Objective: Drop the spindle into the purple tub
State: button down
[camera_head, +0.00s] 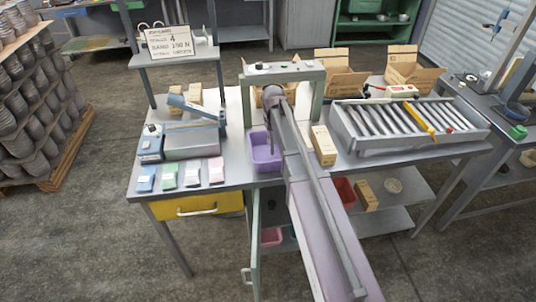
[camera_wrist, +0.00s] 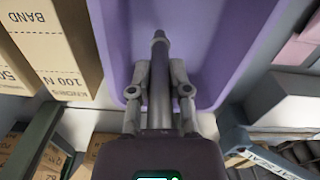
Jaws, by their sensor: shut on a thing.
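The purple tub (camera_head: 264,160) stands on the grey workbench, just left of my arm in the head view. In the wrist view the tub (camera_wrist: 235,45) fills the upper middle, with its rim curving below the spindle's tip. The spindle (camera_wrist: 159,68) is a dark grey rod with a narrower tip. My gripper (camera_wrist: 160,90) is shut on it, one finger on each side. The spindle's tip lies over the tub's inside in the wrist view; its height above the floor of the tub is unclear. My arm hides most of the gripper in the head view.
A cardboard box (camera_head: 323,145) stands right of my arm, near a roller conveyor (camera_head: 408,122). A grey-green frame (camera_head: 284,75) arches behind the tub. Left are a scale-like device (camera_head: 190,140) and several coloured packets (camera_head: 192,174). A green door (camera_head: 256,235) hangs below.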

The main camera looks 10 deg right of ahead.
jog(key=c, duration=0.5)
grip_release()
jog(key=shift+r, duration=0.1)
